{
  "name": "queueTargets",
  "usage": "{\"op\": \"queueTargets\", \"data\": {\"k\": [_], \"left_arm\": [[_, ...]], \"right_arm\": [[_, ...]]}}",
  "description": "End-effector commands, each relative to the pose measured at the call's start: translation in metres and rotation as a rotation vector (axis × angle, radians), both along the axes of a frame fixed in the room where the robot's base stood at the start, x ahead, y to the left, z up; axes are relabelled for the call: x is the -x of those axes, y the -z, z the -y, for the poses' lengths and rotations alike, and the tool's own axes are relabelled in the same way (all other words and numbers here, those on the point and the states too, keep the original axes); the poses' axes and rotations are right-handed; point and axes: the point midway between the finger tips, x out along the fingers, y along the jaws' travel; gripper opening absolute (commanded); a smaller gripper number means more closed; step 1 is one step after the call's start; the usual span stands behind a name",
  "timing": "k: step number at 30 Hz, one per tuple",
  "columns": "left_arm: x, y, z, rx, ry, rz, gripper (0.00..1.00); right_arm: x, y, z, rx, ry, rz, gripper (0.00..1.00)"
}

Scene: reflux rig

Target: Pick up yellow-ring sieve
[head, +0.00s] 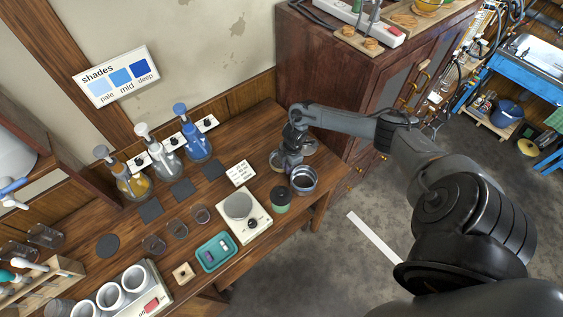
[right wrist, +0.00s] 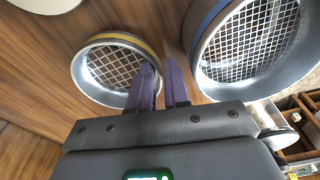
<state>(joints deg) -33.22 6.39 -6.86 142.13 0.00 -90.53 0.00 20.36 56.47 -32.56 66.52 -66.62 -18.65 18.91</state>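The yellow-ring sieve (right wrist: 108,68) shows in the right wrist view as a metal ring with a yellow band and a wire mesh, on the wooden bench. My right gripper (right wrist: 160,68) has two purple fingers at this sieve's right edge. The left finger overlaps the rim and a narrow gap shows between the fingers. Whether the sieve wall lies between them is hard to tell. In the head view my right gripper (head: 287,162) is low over the bench's right end, partly covering the sieves there. My left gripper is not in view.
A larger blue-ring sieve (right wrist: 250,42) stands close to the right finger; it also shows in the head view (head: 303,179). A green-sided jar (head: 281,198), a scale (head: 245,215) and a white card (head: 240,173) are nearby. A wooden cabinet (head: 335,85) rises behind.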

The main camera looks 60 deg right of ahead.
Motion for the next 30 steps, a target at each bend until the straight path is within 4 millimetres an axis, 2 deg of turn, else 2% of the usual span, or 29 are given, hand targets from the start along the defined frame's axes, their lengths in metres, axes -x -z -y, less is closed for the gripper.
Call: {"op": "queueTargets", "data": {"k": [3, 7, 20, 26, 30], "left_arm": [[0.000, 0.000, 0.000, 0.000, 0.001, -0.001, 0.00], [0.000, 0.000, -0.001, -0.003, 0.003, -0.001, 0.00], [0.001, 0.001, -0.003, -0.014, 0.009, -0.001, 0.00], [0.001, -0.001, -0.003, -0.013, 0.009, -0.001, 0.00], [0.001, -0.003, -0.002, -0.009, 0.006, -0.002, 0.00]], "right_arm": [[0.000, 0.000, 0.000, 0.000, 0.000, 0.000, 0.17], [0.000, 0.000, 0.000, 0.000, 0.000, 0.000, 0.00], [0.000, -0.002, 0.000, 0.001, 0.000, 0.001, 0.00], [-0.001, -0.021, 0.001, 0.002, -0.002, 0.003, 0.00], [-0.001, -0.045, 0.001, 0.001, -0.002, 0.004, 0.00]]}}
